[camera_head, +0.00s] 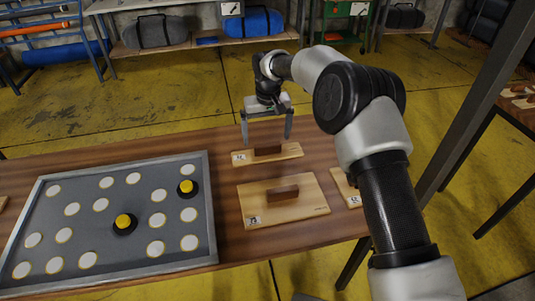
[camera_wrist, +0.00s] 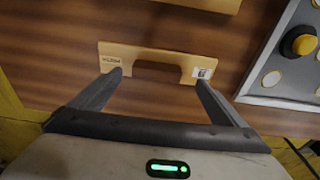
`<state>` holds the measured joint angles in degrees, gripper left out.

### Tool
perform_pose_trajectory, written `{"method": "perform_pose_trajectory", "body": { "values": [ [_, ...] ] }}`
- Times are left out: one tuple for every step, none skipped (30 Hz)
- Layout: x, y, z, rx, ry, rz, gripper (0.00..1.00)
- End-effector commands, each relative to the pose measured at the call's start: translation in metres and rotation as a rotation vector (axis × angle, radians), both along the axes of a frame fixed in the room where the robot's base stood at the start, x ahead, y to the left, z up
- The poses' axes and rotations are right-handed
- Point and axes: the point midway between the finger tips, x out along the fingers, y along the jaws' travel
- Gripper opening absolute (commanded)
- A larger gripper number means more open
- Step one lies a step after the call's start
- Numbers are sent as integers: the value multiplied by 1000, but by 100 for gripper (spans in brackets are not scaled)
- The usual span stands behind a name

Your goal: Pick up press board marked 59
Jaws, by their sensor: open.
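Each has a white number label, too small to read surely as 59. My gripper (camera_head: 266,140) is open and empty above the small board, fingers pointing down. In the wrist view, my open fingers (camera_wrist: 158,80) reach toward the small board (camera_wrist: 145,50), one toward each end; its label is at the right. I cannot tell whether they touch it.
A grey-framed tray (camera_head: 212,215) with white discs and two yellow buttons (camera_head: 123,221) stands left of the boards. Another board (camera_head: 342,185) lies at the right, partly behind my arm. The wooden table (camera_head: 225,175) is bare between tray and boards.

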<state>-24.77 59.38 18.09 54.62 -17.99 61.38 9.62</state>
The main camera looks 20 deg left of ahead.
Motion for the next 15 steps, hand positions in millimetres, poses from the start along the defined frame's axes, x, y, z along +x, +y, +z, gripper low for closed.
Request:
{"method": "perform_pose_trajectory", "body": {
  "values": [
    [1, 0, -4, 0, 0, 0, 95],
    [1, 0, -6, 1, -1, 0, 95],
    [1, 1, -7, 1, -2, 0, 95],
    [2, 1, -8, 1, -1, 0, 95],
    [2, 1, -11, 1, 0, -1, 95],
    [3, 0, -15, 1, 1, -1, 95],
    [4, 0, -19, 0, 1, -1, 95],
    [5, 0, -24, 0, 2, -1, 95],
    [7, 0, -30, 0, 2, -1, 95],
    [9, 0, -35, 0, 2, -1, 95],
    [10, 0, -39, 0, 2, -1, 95],
    [11, 0, -45, 0, 2, 0, 95],
    [11, 1, -48, 1, 3, 0, 95],
    [12, 1, -51, 2, 1, 0, 95],
    [12, 2, -54, 2, 0, 0, 95]
  ]
}}
